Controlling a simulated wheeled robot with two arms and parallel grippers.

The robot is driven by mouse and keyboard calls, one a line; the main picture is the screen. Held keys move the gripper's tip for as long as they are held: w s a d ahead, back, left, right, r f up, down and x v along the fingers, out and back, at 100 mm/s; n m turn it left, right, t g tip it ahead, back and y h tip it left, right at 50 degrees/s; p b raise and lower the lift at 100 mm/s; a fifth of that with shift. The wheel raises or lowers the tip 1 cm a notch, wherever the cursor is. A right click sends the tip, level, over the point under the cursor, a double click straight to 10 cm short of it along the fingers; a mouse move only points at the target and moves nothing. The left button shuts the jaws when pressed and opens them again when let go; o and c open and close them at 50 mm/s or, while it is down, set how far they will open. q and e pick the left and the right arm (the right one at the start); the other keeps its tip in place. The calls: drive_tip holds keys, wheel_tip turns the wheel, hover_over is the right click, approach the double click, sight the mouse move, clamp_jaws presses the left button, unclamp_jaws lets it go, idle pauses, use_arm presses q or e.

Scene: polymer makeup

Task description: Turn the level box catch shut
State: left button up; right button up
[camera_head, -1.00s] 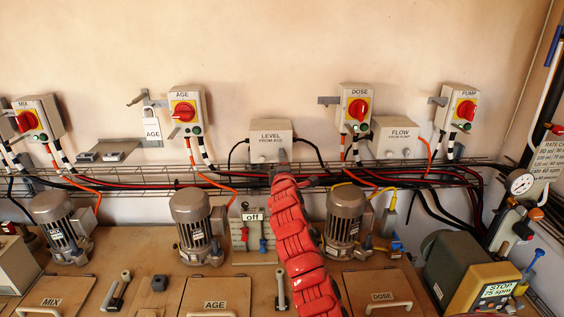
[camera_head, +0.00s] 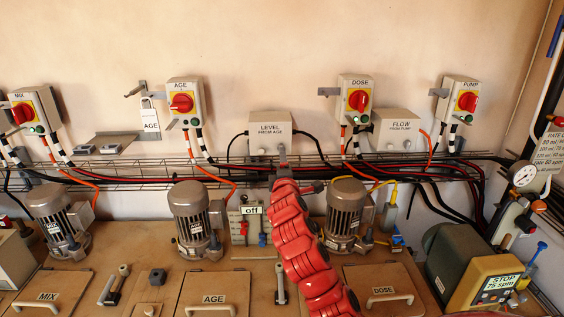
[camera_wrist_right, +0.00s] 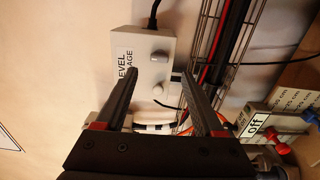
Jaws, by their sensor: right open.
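The level box (camera_head: 256,131) is a pale box labelled "LEVEL FROM AGE" on the wall, and it also shows in the right wrist view (camera_wrist_right: 140,44). In the wrist view its face bears a grey oblong catch (camera_wrist_right: 158,56) and a small round knob (camera_wrist_right: 157,90). The catch looks crosswise to the finger line's direction only roughly; its exact angle is hard to tell. My right gripper (camera_wrist_right: 157,74) is open, its two dark fingers reaching toward the box face, with nothing seen between them. Contact cannot be told. My left gripper is not in view.
A wire cable tray (camera_head: 130,176) with black and red cables runs just below the box. The flow box (camera_head: 398,122) and the dose switch (camera_head: 357,98) are to the right. Motors (camera_head: 193,222) and an "off" panel (camera_head: 251,210) stand below.

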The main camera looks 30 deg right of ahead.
drive_tip(key=b+v, duration=0.2)
drive_tip(key=v, duration=0.8)
drive_tip(key=shift+s+a+b, duration=0.2)
drive_tip(key=shift+s+b, duration=0.15)
drive_tip(key=shift+b, duration=0.05)
drive_tip(key=shift+w, duration=0.1)
